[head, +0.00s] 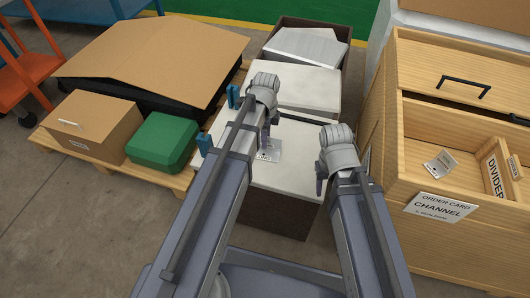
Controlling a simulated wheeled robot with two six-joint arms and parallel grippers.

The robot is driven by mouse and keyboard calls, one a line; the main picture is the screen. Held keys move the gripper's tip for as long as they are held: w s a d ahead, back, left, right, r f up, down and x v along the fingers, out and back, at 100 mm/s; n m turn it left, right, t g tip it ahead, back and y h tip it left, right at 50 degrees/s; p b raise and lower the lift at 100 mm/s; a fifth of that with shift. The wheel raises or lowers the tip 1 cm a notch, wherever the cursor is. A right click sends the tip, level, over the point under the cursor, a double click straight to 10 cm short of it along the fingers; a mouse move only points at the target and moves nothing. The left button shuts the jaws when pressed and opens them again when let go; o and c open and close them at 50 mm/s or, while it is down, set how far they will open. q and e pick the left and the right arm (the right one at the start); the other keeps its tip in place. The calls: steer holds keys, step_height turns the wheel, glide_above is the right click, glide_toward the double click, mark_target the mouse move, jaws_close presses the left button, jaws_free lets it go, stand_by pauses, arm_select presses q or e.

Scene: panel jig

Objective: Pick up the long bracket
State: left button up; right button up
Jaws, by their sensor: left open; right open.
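I cannot pick out a long bracket for sure. A small pale metal plate (272,153) with dark marks lies on the white worktop (292,174), partly hidden by my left gripper. My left gripper (266,139) is open just above or beside this plate; contact cannot be told. My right gripper (320,186) is open near the worktop's right edge, apart from the plate, with nothing seen in it. Another light metal piece (441,163) lies in the open wooden drawer at the right.
Two blue clamps (234,96) (205,143) stand at the worktop's left edge. A green case (163,142) and cardboard boxes (92,127) sit on a pallet at left. The wooden cabinet (437,68) closes off the right, with an order card reading CHANNEL (440,207).

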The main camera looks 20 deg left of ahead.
arm_select(q)
steer(key=shift+f, duration=0.2)
jaws_close()
stand_by(1.3)
